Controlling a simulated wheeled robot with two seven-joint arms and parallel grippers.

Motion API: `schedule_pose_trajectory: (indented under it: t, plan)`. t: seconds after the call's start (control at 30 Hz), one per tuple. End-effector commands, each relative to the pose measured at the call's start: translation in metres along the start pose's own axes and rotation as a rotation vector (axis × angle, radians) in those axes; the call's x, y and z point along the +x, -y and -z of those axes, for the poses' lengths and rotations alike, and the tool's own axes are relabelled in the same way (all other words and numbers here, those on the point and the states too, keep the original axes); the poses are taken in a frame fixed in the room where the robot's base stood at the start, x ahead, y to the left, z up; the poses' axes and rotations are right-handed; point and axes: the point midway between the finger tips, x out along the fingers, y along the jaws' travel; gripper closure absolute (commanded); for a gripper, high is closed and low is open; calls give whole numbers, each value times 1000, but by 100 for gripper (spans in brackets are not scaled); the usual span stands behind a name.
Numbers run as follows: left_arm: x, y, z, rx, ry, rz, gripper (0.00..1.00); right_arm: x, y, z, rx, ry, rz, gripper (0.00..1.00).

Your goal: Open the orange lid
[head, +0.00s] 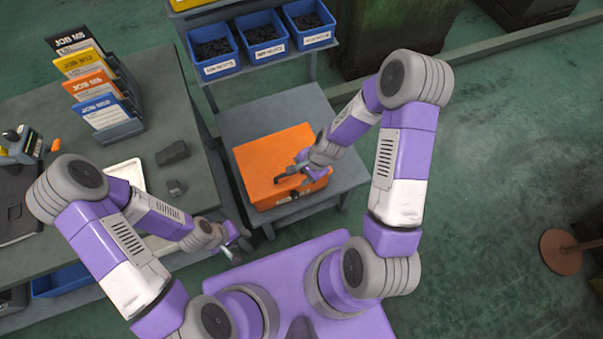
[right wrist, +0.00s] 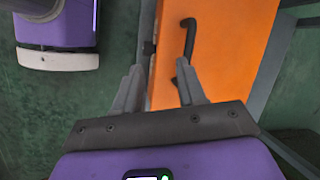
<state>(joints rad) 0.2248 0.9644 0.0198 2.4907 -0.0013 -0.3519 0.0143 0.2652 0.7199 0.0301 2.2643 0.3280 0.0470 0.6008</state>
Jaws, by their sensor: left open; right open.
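The orange lid (head: 268,158) tops a box on a grey stand in the middle of the head view, and it looks closed. A dark handle (right wrist: 189,36) stands on the lid near its front edge. My right gripper (head: 290,176) is over the front part of the lid, close to the handle. In the right wrist view its two fingers (right wrist: 160,82) are apart with nothing held between them, and the handle lies ahead of them. My left gripper (head: 238,240) is open and empty beside the workbench, left of and in front of the stand.
The grey stand (head: 240,122) has bare room behind the box. Blue bins (head: 264,37) of dark parts sit on a shelf behind it. The workbench (head: 165,105) on the left carries job cards (head: 92,85), a white tray (head: 125,172) and dark blocks.

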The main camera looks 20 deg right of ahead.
Motion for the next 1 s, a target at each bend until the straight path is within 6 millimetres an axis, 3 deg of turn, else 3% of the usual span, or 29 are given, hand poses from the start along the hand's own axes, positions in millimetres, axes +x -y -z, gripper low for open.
schedule_pose_trajectory:
  t: [0.47,0.8,1.0]
  plan:
    - [0,0,0,0,0,0,57,6,-7,-4,-51,0,-12,60]
    - [0,0,0,0,0,0,57,55,-83,-61,-810,49,-64,60]
    - [0,0,0,0,0,0,57,59,-93,-72,-951,63,-49,90]
